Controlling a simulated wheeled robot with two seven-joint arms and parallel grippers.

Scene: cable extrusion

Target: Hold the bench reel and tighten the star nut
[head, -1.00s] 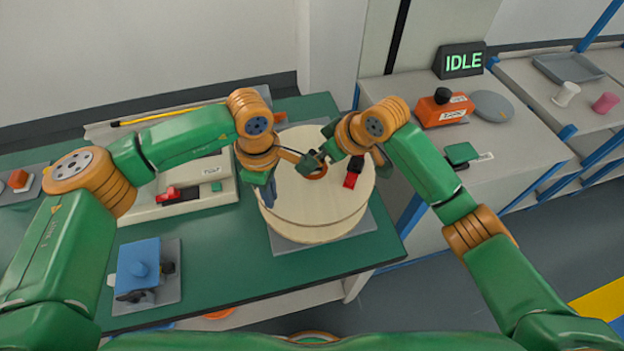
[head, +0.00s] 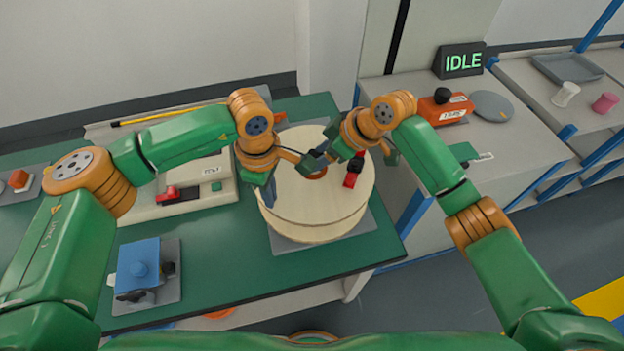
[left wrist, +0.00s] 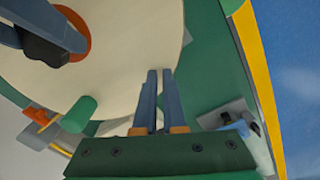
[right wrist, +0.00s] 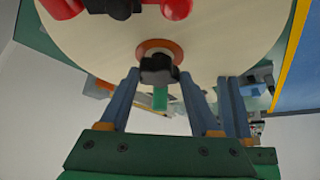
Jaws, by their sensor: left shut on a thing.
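The bench reel (head: 318,220) is a pale wooden drum lying flat on a grey plate on the green bench. Its black star nut (right wrist: 158,70) sits over an orange ring at the hub; it also shows in the left wrist view (left wrist: 44,50). My left gripper (head: 267,192) is at the reel's left side, its fingers (left wrist: 158,75) close together on the flange edge. My right gripper (right wrist: 160,72) is over the hub with fingers apart, one on each side of the star nut. In the head view my wrists largely hide the nut.
A red and black part (head: 351,177) sits on the reel near the hub. A blue device (head: 140,265) stands at the bench's front left, a pale machine (head: 190,205) behind it. A side table at right holds an orange box (head: 445,108) and an IDLE display (head: 460,61).

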